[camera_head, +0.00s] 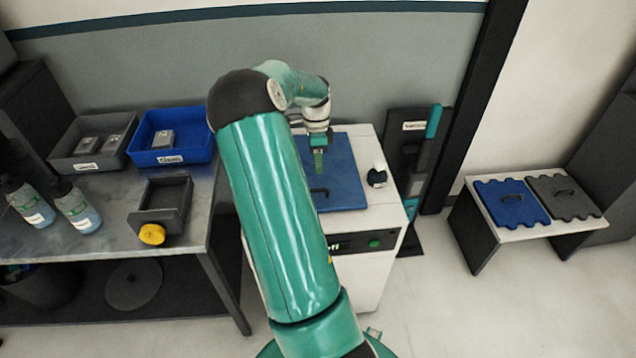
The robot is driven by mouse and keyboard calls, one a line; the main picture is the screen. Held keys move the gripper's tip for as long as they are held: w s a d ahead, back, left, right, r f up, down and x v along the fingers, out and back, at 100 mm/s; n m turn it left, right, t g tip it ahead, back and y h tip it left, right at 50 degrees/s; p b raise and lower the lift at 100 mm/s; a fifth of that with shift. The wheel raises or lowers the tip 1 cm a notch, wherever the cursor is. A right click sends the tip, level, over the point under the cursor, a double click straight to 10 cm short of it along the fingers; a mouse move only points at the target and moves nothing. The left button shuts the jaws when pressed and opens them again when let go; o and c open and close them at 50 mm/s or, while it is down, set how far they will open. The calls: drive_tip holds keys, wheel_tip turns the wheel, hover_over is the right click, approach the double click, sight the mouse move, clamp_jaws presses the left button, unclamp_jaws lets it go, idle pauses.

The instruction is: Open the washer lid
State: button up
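The washer (383,218) is a white box cabinet with a dark front panel, a green button and a display. Its lid (343,167) is a flat blue panel on the top, lying shut. A dark handle (320,192) shows near the lid's front edge, partly behind my arm. My gripper (318,168) points down over the lid, behind the handle in the picture. Whether it touches the lid is unclear. Its fingers look small and close together, so I cannot tell if they are open. My green arm hides the washer's left side.
A metal table (110,215) at left holds a grey bin (62,160), a blue bin (193,150), bottles and a dark box with a yellow knob. A small white-and-black object (377,175) sits right of the lid.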

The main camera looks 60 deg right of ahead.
drive_tip(key=f, duration=0.2)
drive_tip(key=s+a+f, duration=0.1)
drive_tip(key=f, duration=0.1)
drive_tip(key=a+f, duration=0.1)
drive_tip(key=f, duration=0.1)
drive_tip(key=shift+s+f, duration=0.2)
drive_tip(key=shift+s, duration=0.15)
drive_tip(key=shift+r, duration=0.1)
drive_tip(key=w+a+r+n+t, duration=0.2)
drive_tip(key=a+r+n, duration=0.6)
drive_tip(key=a+r, duration=0.45)
drive_tip(key=w+a+r+n+t, duration=0.25)
drive_tip(key=a+r+n, duration=0.55)
drive_tip(key=a, duration=0.7)
drive_tip(key=s+a+r+n+t, duration=0.1)
drive_tip(key=s+a+r+n, duration=0.3)
drive_tip(key=s+a+n, duration=0.1)
drive_tip(key=s+a+r+n+t+h, duration=0.1)
drive_tip(key=s+a+r+n, duration=0.2)
drive_tip(key=s+a+n, duration=0.3)
drive_tip(key=a, duration=0.4)
drive_tip(key=shift+a+r+n+h, duration=0.3)
drive_tip(key=shift+r+n, duration=0.1)
drive_tip(key=shift+w+t, duration=0.1)
drive_tip(key=shift+t, duration=0.15)
